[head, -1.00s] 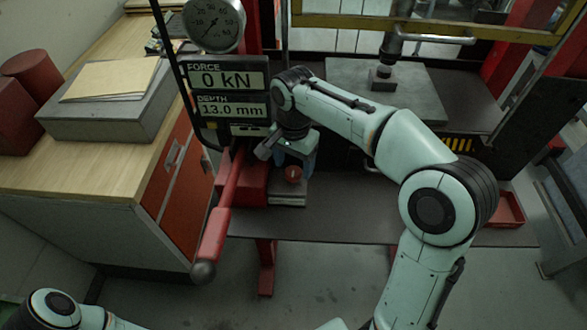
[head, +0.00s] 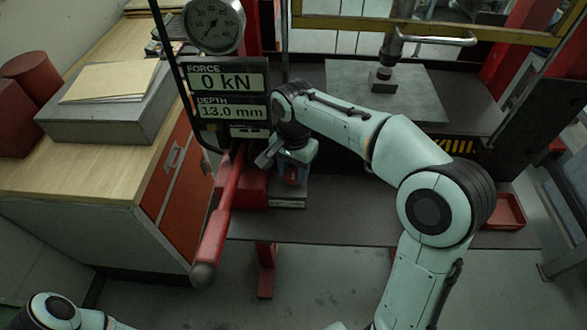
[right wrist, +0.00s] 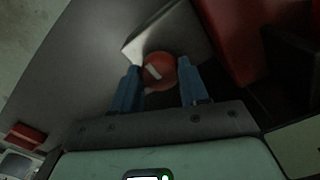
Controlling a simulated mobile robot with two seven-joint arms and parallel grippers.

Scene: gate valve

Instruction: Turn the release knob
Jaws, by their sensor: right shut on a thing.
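The release knob is a round red knob with a white mark on its face. It shows in the right wrist view (right wrist: 159,72) between the two blue fingers of my right gripper (right wrist: 160,80). In the head view the knob (head: 291,178) is mostly hidden by my right gripper (head: 294,172), which points down over it and is shut on it. The knob sits on a grey block beside the red pump body (head: 252,188). Only a piece of my left arm shows at the bottom left; its gripper is out of the picture.
A long red lever (head: 221,220) with a ball end stands left of my right gripper. The display panel (head: 229,98) behind reads 0 kN and 13.0 mm, with a dial gauge (head: 214,25) above. A steel plate (head: 430,95) lies under the press ram at the back right.

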